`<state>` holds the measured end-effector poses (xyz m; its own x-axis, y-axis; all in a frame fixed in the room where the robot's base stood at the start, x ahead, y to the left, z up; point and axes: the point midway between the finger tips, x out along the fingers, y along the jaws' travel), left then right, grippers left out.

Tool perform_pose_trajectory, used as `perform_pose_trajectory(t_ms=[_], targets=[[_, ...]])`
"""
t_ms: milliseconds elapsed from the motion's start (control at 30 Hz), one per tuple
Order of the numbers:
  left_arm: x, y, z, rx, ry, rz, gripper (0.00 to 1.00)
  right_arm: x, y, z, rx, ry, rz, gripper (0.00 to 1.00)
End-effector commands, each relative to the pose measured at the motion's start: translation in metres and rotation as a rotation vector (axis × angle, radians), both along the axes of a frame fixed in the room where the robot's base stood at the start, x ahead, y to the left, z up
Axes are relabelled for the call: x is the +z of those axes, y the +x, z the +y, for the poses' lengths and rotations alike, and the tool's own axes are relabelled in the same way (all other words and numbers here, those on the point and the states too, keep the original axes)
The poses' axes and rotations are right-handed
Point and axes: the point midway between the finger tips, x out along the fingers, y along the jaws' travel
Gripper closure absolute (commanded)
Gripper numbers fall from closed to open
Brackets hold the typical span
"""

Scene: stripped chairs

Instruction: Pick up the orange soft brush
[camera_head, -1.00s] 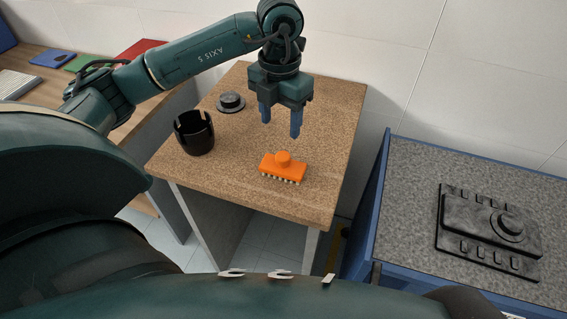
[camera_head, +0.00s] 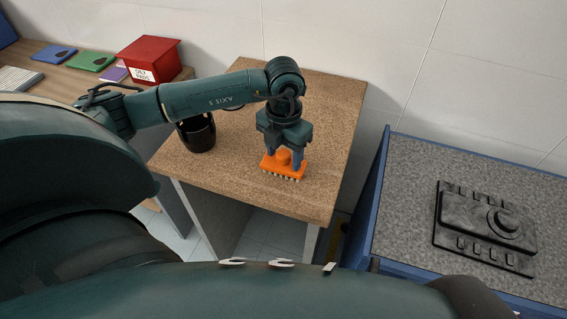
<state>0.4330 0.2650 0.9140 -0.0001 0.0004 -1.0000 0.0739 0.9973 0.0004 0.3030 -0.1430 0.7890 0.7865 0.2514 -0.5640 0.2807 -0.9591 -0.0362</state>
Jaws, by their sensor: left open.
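The orange soft brush (camera_head: 284,167) lies bristles down on the brown speckled table (camera_head: 300,205), near its front edge. It has a round knob on top and pale bristles along its front. My left gripper (camera_head: 284,160) points down over the brush, with its two blue fingers open on either side of the knob. I cannot tell whether the fingers touch the knob. My right gripper is not in view.
A black cup-like container (camera_head: 197,135) stands left of the brush, partly behind my arm. A red box (camera_head: 150,60) sits on the table at the back left. A grey-topped blue bench (camera_head: 420,165) holding a black device (camera_head: 486,228) stands at the right.

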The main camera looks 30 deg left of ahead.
Motion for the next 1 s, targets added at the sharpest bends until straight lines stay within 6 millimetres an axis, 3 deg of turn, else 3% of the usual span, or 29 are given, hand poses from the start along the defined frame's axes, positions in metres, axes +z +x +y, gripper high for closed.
perform_pose_trajectory(t_ms=[633, 867, 1000], targets=[[0.001, 0.000, 0.000, 0.000, -0.001, -0.001, 0.95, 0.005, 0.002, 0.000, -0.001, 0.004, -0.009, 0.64], [0.002, 0.000, 0.000, 0.000, -0.001, -0.002, 0.95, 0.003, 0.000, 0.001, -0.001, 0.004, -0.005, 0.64], [0.015, 0.002, 0.000, 0.000, -0.001, -0.006, 0.95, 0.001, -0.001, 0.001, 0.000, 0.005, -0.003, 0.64]])
